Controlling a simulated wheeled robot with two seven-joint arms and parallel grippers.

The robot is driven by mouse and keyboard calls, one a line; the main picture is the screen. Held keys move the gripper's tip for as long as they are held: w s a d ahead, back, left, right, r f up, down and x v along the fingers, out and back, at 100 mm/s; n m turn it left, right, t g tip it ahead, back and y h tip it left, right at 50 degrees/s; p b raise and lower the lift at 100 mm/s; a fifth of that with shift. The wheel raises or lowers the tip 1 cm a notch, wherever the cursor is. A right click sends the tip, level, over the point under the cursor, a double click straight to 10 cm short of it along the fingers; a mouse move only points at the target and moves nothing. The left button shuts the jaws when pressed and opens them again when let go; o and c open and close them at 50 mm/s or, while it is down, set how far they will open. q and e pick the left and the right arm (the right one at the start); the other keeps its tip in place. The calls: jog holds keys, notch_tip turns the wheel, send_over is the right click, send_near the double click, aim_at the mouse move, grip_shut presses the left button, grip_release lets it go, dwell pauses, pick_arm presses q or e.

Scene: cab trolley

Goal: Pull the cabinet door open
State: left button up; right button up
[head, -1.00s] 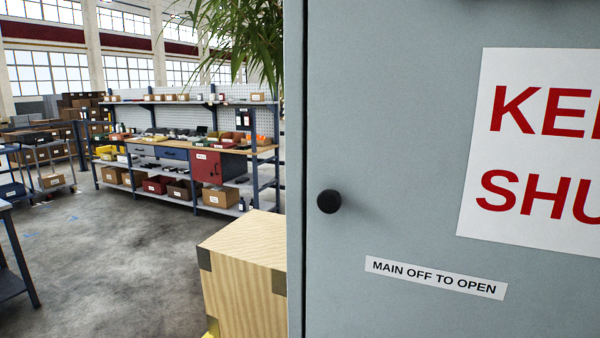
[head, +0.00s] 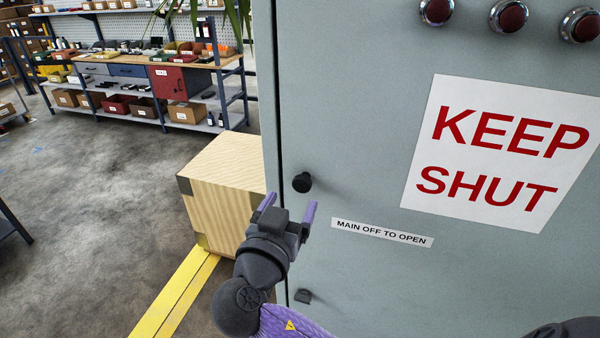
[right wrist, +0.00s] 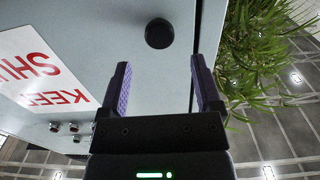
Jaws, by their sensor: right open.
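The grey cabinet door (head: 360,270) fills the right of the head view and looks closed. It bears a round black knob (head: 302,182) near its left edge. The knob also shows in the right wrist view (right wrist: 159,33), beyond the fingertips and roughly between their lines. My right gripper (head: 289,205) is open and empty, its two purple fingers apart, just below the knob in the head view. It also shows in the right wrist view (right wrist: 158,75). I see no contact between fingers and knob. My left gripper is not in view.
A wooden crate (head: 225,180) stands left of the cabinet, by a yellow floor line (head: 175,290). A small black fitting (head: 303,296) sits low on the door. Red lamps (head: 508,16) are at the top. A leafy plant (right wrist: 255,60) shows beside the cabinet.

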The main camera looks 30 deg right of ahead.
aim_at(301, 185)
jog(key=p+x, duration=0.1)
jog(key=x, duration=0.5)
jog(key=shift+c, duration=0.2)
jog(key=shift+s+a, duration=0.1)
grip_shut()
